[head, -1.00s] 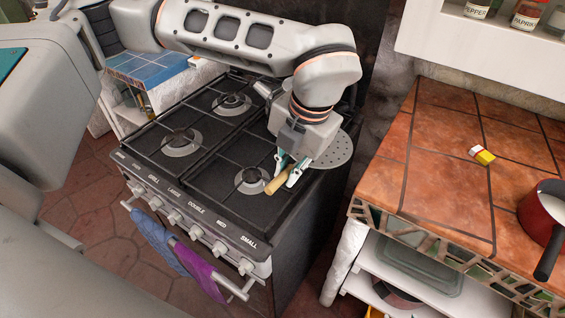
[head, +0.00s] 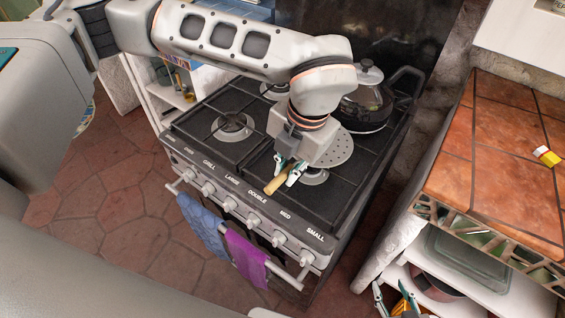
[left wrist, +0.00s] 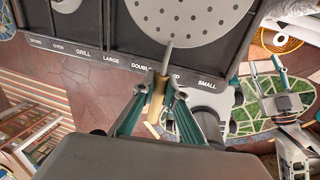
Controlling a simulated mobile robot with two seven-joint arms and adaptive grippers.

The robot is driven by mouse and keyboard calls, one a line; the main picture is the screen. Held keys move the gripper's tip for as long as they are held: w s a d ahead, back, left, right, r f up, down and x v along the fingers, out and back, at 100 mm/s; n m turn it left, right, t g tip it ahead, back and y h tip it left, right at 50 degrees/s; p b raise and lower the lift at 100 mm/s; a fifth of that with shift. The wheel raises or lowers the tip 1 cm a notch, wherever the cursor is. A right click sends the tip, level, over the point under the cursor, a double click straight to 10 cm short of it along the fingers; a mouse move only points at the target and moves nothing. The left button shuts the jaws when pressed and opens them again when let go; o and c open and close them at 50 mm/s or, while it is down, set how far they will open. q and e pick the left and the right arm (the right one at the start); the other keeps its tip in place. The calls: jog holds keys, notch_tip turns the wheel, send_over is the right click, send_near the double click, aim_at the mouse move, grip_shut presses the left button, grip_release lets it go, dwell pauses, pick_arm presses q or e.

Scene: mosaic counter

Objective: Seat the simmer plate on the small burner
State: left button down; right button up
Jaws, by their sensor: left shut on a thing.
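The simmer plate is a grey perforated disc (head: 338,147) with a thin stem and a wooden handle (head: 276,184). My left gripper (head: 285,172) is shut on the handle; the left wrist view shows the handle (left wrist: 157,100) between its fingers and the disc (left wrist: 190,16) beyond. The disc is over the right half of the hob, just behind the front right burner (head: 316,178), partly overlapping it in the head view. I cannot tell its height above the grate. My right gripper (head: 395,300) is low at the bottom edge, fingers apart; it also shows in the left wrist view (left wrist: 267,72).
A dark lidded pot (head: 362,108) stands at the hob's back right, close to the disc. The front left burner (head: 232,125) is bare. Blue (head: 200,222) and purple (head: 246,256) towels hang on the oven rail. A tiled counter (head: 500,165) is at right.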

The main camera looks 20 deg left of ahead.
pick_arm(q)
jog(key=shift+s+a+f, duration=0.15)
jog(key=shift+a, duration=0.35)
jog(key=shift+f+b, duration=1.35)
jog(key=shift+f, duration=1.4)
pick_arm(e)
jog(key=f, duration=0.1)
jog(key=a+f, duration=0.1)
jog(key=f, duration=0.1)
pick_arm(q)
jog(key=shift+f+b, duration=0.3)
jog(key=shift+f, duration=0.2)
pick_arm(e)
jog(key=shift+s+f, duration=0.2)
jog(key=shift+f, duration=0.15)
pick_arm(q)
jog(key=shift+s+f, duration=0.25)
jog(key=shift+f, duration=0.3)
pick_arm(e)
jog(key=shift+s+f, duration=0.2)
jog(key=shift+f, duration=0.1)
pick_arm(q)
jog(key=c, duration=2.1)
grip_release()
jog(key=shift+b, duration=0.3)
jog(key=shift+c, duration=0.2)
jog(key=shift+o, duration=1.1)
jog(key=shift+w, duration=0.15)
pick_arm(e)
jog(key=shift+w, duration=0.1)
